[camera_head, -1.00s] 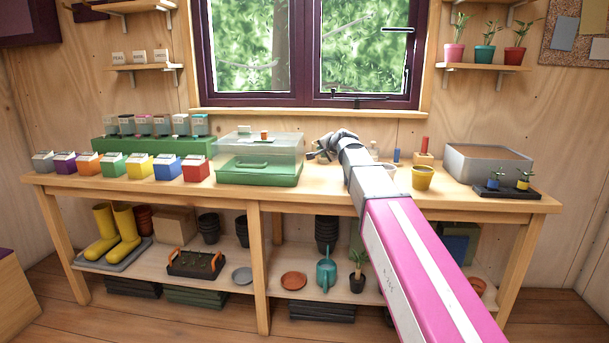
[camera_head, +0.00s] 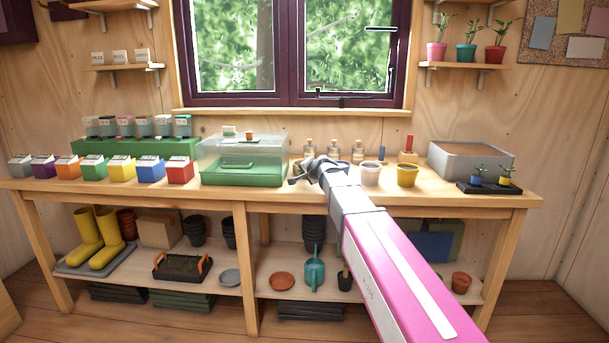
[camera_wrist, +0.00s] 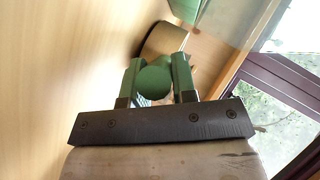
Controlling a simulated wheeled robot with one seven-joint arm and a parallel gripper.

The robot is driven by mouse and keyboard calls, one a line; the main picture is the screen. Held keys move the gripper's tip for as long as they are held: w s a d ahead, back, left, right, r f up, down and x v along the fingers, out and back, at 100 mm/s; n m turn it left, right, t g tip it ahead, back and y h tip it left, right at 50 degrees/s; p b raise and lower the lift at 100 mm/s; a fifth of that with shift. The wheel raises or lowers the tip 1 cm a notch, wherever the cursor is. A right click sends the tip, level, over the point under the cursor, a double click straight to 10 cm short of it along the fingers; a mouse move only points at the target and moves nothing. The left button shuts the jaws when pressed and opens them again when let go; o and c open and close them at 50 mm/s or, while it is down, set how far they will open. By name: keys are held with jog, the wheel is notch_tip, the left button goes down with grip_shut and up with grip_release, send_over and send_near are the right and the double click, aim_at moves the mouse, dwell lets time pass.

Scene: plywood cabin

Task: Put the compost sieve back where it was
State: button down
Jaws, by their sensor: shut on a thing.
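My gripper (camera_head: 304,172) is over the bench, just right of the green box with the clear lid (camera_head: 241,171). In the wrist view, my gripper (camera_wrist: 154,78) is shut on a dark green round piece, which I take to be the handle of the compost sieve (camera_wrist: 153,82). The rest of the sieve cannot be made out clearly. A tan curved shape with a darker edge (camera_wrist: 164,40) shows just beyond the fingers; I cannot tell whether it belongs to the sieve. In the head view my wrist and arm hide the held thing.
Several corked bottles (camera_head: 333,150) stand behind my gripper near the wall. A whitish pot (camera_head: 371,174) and a yellow pot (camera_head: 407,175) are right of my wrist. A grey compost tray (camera_head: 440,163) and a seedling tray (camera_head: 497,188) stand farther right. Coloured boxes (camera_head: 150,171) line the left.

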jog(key=shift+f, duration=0.35)
jog(key=c, duration=0.9)
grip_release()
jog(key=shift+r, duration=0.1)
jog(key=shift+r, duration=0.1)
jog(key=v, duration=1.2)
jog(key=shift+d, duration=0.1)
